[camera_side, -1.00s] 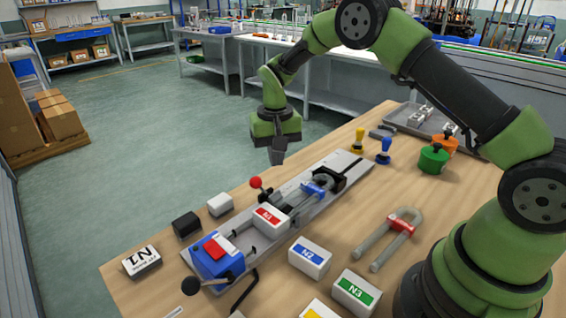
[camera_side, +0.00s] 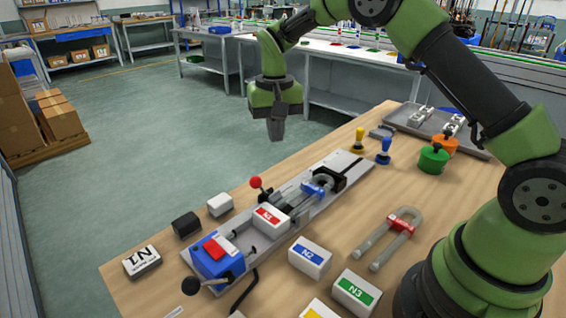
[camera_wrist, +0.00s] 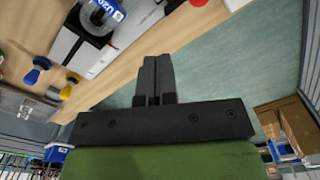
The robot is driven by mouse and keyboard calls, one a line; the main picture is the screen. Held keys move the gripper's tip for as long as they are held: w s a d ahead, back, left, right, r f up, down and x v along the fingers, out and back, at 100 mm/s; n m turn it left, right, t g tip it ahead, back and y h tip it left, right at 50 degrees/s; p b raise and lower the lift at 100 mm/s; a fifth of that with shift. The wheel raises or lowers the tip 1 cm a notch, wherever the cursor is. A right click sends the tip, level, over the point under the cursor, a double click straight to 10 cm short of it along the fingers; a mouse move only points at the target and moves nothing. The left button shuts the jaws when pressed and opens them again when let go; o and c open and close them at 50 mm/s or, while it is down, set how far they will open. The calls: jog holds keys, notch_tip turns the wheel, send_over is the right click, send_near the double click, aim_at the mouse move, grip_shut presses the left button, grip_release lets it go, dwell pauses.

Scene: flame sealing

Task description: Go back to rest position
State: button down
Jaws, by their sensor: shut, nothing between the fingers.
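My gripper (camera_side: 276,130) is shut and empty. In the side view it hangs in the air above and beyond the table's far left edge, pointing down, clear of everything on the table. In the wrist view its two fingers (camera_wrist: 155,82) lie close together, with green floor and the table edge behind them. A U-shaped tube is clamped in the fixture.
The wooden table (camera_side: 330,235) also holds a second U-shaped tube (camera_side: 376,252), white blocks N2 (camera_side: 310,258) and N3 (camera_side: 355,293), black (camera_side: 186,224) and white (camera_side: 220,204) blocks, yellow (camera_side: 359,140) and blue (camera_side: 384,150) stamps, and a green pot (camera_side: 433,158). Free floor lies beyond.

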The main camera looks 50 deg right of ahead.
jog(key=shift+r, duration=0.1)
jog(key=s+a+r+n+t, duration=0.1)
jog(key=s+a+r+t, duration=0.2)
jog(key=s+r, duration=0.9)
jog(key=s+a+r+t+y, duration=0.1)
jog(key=s+t, duration=0.1)
jog(key=s, duration=0.5)
jog(key=s+a+r+n+t+y, duration=0.1)
jog(key=s+r+t, duration=0.1)
jog(key=s, duration=0.5)
